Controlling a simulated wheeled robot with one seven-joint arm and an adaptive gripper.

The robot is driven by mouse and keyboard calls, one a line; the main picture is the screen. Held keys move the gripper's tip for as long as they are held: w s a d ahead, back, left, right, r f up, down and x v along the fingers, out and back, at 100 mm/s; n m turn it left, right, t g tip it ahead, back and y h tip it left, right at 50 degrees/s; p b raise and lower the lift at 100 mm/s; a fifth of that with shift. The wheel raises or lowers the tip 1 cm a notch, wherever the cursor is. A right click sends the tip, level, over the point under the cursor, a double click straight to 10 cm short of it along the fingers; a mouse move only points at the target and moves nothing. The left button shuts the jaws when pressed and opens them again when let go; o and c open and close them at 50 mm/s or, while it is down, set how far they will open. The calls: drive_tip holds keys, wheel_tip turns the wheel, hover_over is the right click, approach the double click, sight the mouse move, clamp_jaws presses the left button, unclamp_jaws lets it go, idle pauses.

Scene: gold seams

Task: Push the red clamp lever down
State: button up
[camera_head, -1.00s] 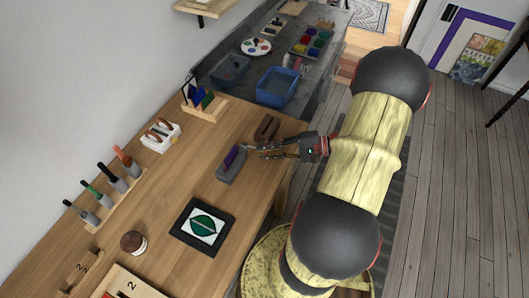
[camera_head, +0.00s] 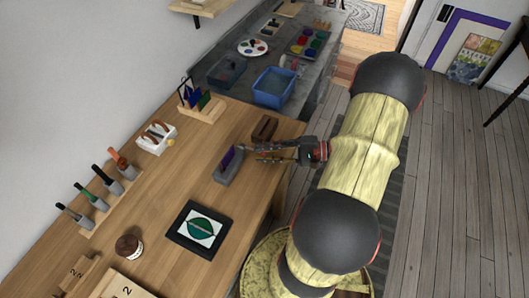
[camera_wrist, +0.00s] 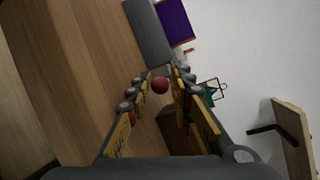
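My gripper (camera_head: 250,153) is open, reaching in from the right over the bench edge, its fingertips near a grey block (camera_head: 228,172) with a purple plate (camera_head: 228,157) on it. In the wrist view my two fingers (camera_wrist: 160,76) are spread apart. A round red knob (camera_wrist: 160,85) shows between them; I cannot tell whether they touch it. It may be the end of the red clamp lever, but no lever arm is clear. The grey block (camera_wrist: 148,35) and purple plate (camera_wrist: 174,20) lie beyond the fingertips. I cannot pick out the red knob in the head view.
A brown block (camera_head: 265,128) lies just behind my gripper. A blue tub (camera_head: 273,87) is farther back.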

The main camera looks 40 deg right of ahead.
drive_tip(key=shift+o, duration=1)
drive_tip(key=shift+v, duration=4.05)
drive_tip(key=shift+c, duration=0.7)
